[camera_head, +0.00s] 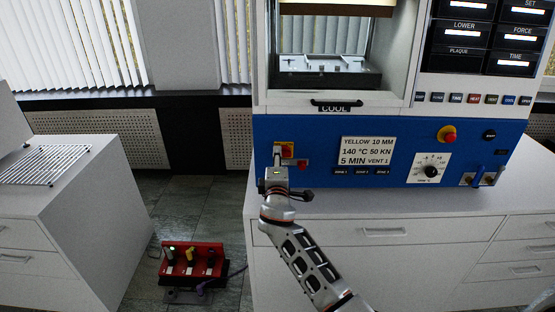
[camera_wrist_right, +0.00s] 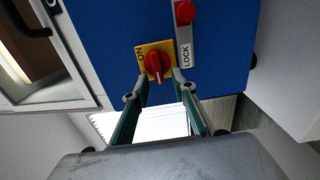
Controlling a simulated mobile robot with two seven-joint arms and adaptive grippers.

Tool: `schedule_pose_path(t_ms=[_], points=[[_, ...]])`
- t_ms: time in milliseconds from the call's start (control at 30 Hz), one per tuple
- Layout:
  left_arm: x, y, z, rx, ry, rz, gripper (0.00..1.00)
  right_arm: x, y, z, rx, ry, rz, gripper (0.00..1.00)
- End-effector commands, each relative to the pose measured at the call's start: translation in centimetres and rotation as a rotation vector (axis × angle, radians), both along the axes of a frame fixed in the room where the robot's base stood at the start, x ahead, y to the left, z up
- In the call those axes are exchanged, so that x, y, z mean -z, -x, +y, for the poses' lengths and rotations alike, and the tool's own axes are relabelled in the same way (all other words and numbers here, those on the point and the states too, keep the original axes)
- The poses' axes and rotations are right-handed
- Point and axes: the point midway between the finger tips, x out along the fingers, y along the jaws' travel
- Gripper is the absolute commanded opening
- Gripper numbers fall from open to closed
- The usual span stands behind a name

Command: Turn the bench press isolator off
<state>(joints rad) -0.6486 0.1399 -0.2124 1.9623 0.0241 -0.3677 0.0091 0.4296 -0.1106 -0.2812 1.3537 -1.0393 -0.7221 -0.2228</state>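The isolator is a red rotary knob (camera_wrist_right: 155,63) on a yellow plate marked ON, on the blue front of the bench press (camera_head: 388,130). In the head view the yellow plate (camera_head: 288,146) shows at the panel's left end, partly behind my right gripper (camera_head: 277,160). In the right wrist view my right gripper (camera_wrist_right: 160,77) is open, its fingertips apart at either side of the knob's lower part; contact cannot be told. The knob's white mark points toward the bottom of that picture, while ON is at its left. My left gripper is not in view.
A red button (camera_wrist_right: 185,12) on a grey LOCK plate (camera_wrist_right: 185,52) is close beside the isolator. The panel also has a red emergency button (camera_head: 447,135) and a dial (camera_head: 430,171). A red pedal box (camera_head: 193,262) stands on the floor. A white cabinet (camera_head: 70,225) is at left.

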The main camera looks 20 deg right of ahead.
Motion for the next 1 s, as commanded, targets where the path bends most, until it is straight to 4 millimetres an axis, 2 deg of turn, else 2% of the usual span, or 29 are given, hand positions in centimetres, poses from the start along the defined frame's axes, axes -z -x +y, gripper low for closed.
schedule_pose_path(t_ms=[267,367,700,833,1000], points=[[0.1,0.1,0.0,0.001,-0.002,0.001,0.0,0.0,0.7,0.2,0.0,-0.002,-0.001,0.26],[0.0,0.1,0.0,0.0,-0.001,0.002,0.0,0.1,2.0,0.6,0.0,-0.004,0.0,0.26],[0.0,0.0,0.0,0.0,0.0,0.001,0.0,0.1,8.5,2.4,-0.001,-0.002,0.001,0.26],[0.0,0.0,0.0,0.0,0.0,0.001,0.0,0.0,10.3,3.0,0.0,-0.002,0.0,0.26],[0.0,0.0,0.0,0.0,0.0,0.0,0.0,0.0,11.4,3.3,0.0,-0.001,0.0,0.26]])
